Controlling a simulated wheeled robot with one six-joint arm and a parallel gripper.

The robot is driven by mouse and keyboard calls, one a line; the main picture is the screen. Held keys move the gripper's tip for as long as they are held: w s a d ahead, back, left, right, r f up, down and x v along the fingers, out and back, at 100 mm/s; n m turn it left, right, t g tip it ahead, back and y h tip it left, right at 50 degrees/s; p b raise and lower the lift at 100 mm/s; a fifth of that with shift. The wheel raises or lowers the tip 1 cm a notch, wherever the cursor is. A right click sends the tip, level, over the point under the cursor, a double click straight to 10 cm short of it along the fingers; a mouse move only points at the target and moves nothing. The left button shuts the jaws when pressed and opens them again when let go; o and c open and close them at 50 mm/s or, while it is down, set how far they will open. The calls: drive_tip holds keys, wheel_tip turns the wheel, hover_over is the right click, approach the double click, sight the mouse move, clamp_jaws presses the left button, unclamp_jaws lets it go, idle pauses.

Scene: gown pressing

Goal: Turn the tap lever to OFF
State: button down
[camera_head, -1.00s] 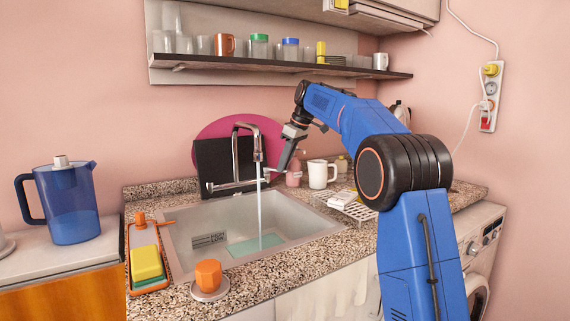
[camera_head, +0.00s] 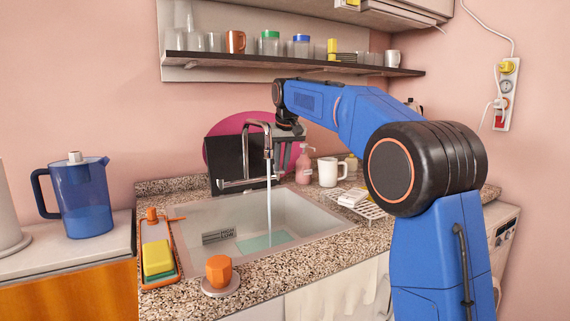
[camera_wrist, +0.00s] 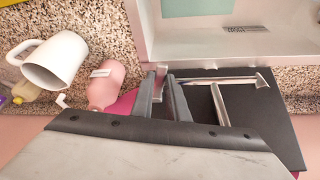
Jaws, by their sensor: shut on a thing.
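The chrome tap (camera_head: 247,150) stands at the back of the sink, its spout arched over the basin. A stream of water (camera_head: 268,205) falls from it. My gripper (camera_head: 282,168) points down behind and right of the spout, at the right end of the tap body. In the wrist view, my gripper's fingers (camera_wrist: 163,84) are shut on the tap lever (camera_wrist: 159,78), which shows only in part between them. The tap's long bar (camera_wrist: 215,81) runs to the right there. The lever's exact angle is hard to tell.
A pink soap bottle (camera_head: 304,165) and a white mug (camera_head: 329,172) stand right of the tap, close to my gripper. A dark board (camera_head: 228,160) leans behind the tap. A shelf (camera_head: 290,63) hangs above. The sink basin (camera_head: 205,222) is open in front.

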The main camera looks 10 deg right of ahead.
drive_tip(key=shift+a+m, duration=0.3)
drive_tip(key=shift+m, duration=0.1)
drive_tip(key=c, duration=1.7)
unclamp_jaws()
drive_tip(key=shift+d, duration=0.1)
